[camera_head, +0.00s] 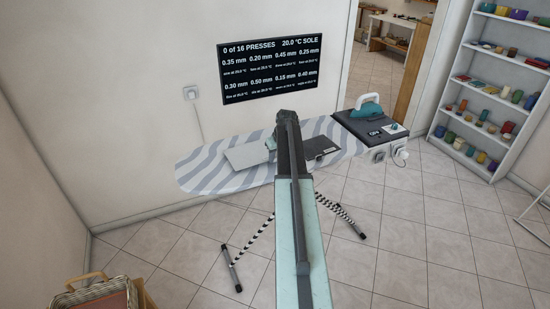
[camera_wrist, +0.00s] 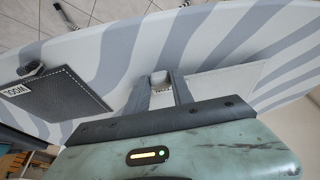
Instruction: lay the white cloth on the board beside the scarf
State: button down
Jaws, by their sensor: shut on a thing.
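The white cloth (camera_head: 246,153) looks pale grey and lies flat on the striped board (camera_head: 205,172), left of my arm. In the wrist view it shows right of the fingers (camera_wrist: 225,86). My gripper (camera_wrist: 160,78) is shut on its edge, where a small printed label shows between the fingers. In the head view my arm hides the fingers. The dark grey scarf (camera_head: 318,146), labelled WOOL, lies flat on the board right of my arm. In the wrist view it is at the left (camera_wrist: 68,98), apart from the fingers.
A teal iron (camera_head: 368,108) stands on a dark rest (camera_head: 352,126) at the board's right end. A wall screen (camera_head: 268,68) reads 0 of 16 presses. A basket (camera_head: 95,294) stands at the lower left. Shelves (camera_head: 455,115) stand at the right.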

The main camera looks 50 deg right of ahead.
jog(key=shift+s+f+b, duration=0.1)
jog(key=shift+f+b, duration=0.85)
jog(key=c, duration=1)
grip_release()
notch_tip(320, 180, up, 7)
jog(key=p, duration=0.7)
jog(key=shift+s, duration=0.1)
